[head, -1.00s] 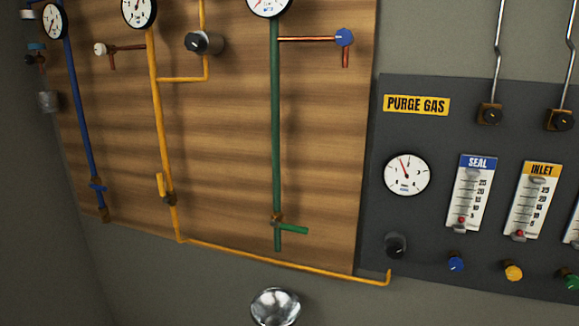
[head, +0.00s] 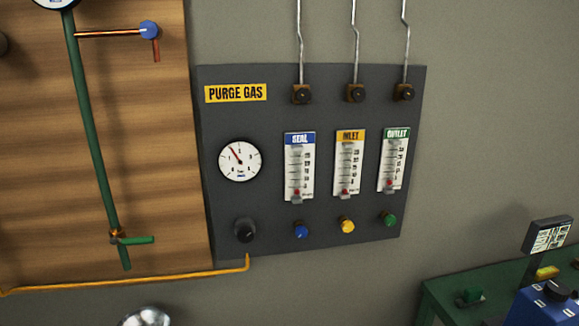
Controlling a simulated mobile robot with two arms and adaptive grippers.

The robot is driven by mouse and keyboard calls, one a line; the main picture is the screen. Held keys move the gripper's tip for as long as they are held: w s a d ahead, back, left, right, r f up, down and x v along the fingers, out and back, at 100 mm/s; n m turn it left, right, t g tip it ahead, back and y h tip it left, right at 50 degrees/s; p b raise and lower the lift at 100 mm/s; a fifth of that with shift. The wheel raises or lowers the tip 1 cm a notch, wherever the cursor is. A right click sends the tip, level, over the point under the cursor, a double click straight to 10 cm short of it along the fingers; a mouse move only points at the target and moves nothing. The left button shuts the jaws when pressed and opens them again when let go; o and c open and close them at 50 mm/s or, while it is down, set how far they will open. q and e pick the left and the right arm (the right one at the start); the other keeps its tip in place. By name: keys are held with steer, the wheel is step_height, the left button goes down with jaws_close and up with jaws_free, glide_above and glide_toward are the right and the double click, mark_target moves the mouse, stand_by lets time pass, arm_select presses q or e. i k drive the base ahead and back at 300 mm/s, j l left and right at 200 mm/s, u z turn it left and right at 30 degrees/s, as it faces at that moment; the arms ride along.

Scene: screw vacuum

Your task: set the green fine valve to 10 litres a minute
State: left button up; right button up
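The green fine valve (head: 388,219) is a small green knob at the lower right of the dark purge gas panel. Above it is the flowmeter labelled OUTLET (head: 394,160), a white scale with a green header. Its red float sits near the bottom of the scale; the exact reading is too small to tell. The yellow knob (head: 347,226) sits below the INLET flowmeter (head: 348,163), and the blue knob (head: 301,230) below the SEAL flowmeter (head: 299,167). Neither of my grippers is in view.
A round gauge (head: 240,160) and a black knob (head: 245,230) are at the panel's left. A wooden board (head: 150,150) with a green pipe (head: 90,150) stands further left. A green table (head: 445,296) with a blue device (head: 545,308) is at the lower right.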

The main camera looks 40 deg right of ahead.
mark_target(390, 220)
steer(key=z, duration=1.35)
